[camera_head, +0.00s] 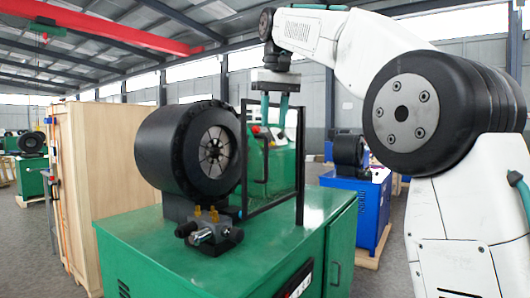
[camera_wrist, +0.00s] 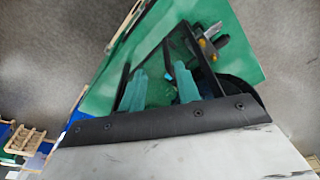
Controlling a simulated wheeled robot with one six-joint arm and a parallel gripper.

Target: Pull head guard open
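The head guard (camera_head: 300,150) is a clear panel in a black frame. It stands upright on the green machine, beside the face of the black round crimper head (camera_head: 190,150). My gripper (camera_head: 274,122) points down at the guard's upper part, its two teal fingers apart with a gap between them. In the wrist view, the fingers of my gripper (camera_wrist: 159,72) are spread, and the dark guard frame (camera_wrist: 167,52) shows beyond and near them. I cannot tell whether a finger touches the frame.
The green machine cabinet (camera_head: 210,262) carries a valve block with brass fittings (camera_head: 210,230) in front of the head. A wooden crate (camera_head: 105,170) stands at left. A blue machine (camera_head: 365,195) stands behind at right. Grey floor lies open between machines.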

